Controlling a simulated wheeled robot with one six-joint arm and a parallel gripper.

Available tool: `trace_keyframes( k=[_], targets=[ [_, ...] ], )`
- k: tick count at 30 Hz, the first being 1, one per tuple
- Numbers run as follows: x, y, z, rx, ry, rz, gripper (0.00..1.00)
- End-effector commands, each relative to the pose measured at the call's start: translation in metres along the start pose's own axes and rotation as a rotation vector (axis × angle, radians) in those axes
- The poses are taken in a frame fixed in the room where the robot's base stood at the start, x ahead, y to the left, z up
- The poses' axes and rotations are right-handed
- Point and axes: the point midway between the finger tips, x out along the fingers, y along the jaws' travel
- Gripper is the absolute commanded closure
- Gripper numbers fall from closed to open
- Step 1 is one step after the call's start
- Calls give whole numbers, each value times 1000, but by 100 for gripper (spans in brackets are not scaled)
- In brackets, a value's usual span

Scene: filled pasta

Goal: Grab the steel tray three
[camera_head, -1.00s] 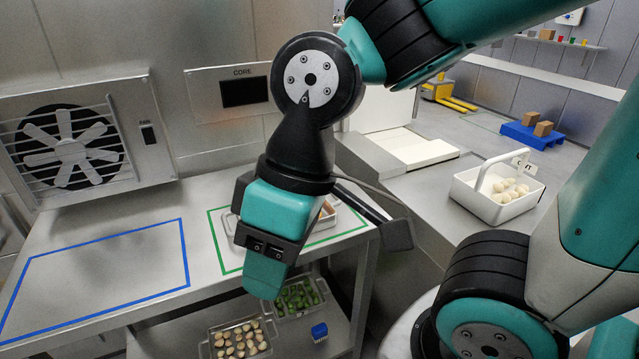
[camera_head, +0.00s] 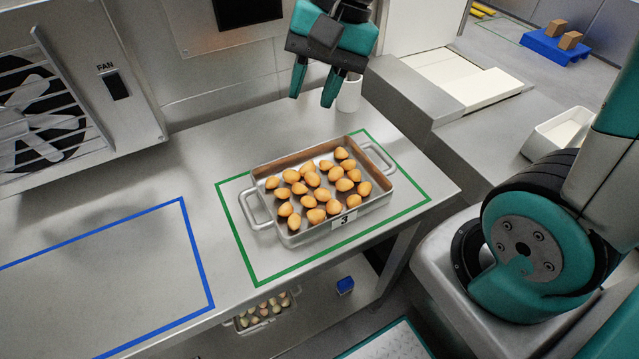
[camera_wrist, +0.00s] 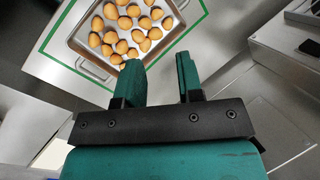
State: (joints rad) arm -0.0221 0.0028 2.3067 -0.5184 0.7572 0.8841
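The steel tray three (camera_head: 291,239) sits on the steel table inside the green outline, with a "3" label on its front and a handle at each end. It holds many golden-brown filled pasta pieces. In the wrist view the tray (camera_wrist: 93,70) is at the upper left, beyond the fingertips. My gripper (camera_head: 313,95) is open and empty, above and behind the tray, apart from it. In the wrist view my gripper (camera_wrist: 160,75) shows two teal fingers spread with nothing between them.
A blue outline (camera_head: 190,240) marks empty table at left. A white cup (camera_head: 349,95) stands behind the tray. A fan unit (camera_head: 112,90) is on the wall. On the lower shelf are another tray (camera_head: 262,326) and a blue block (camera_head: 345,285). A white container (camera_head: 560,135) is at right.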

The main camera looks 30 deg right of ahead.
Motion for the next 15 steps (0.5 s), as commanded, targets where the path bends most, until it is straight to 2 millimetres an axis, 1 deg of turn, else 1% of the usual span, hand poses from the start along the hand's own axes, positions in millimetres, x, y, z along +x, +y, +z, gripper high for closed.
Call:
trace_keyframes(
  k=[1,3,6,9,10,13,15],
  targets=[
    [4,7,-27,197,-3,-1,66],
    [6,14,-56,449,-6,-6,66],
    [9,26,-89,744,-11,-12,66],
    [11,35,-111,946,-15,-16,66],
    [12,37,-115,987,-17,-16,66],
    [16,40,-123,1069,-20,-17,66],
    [26,40,-124,1088,-23,-14,66]
  ],
)
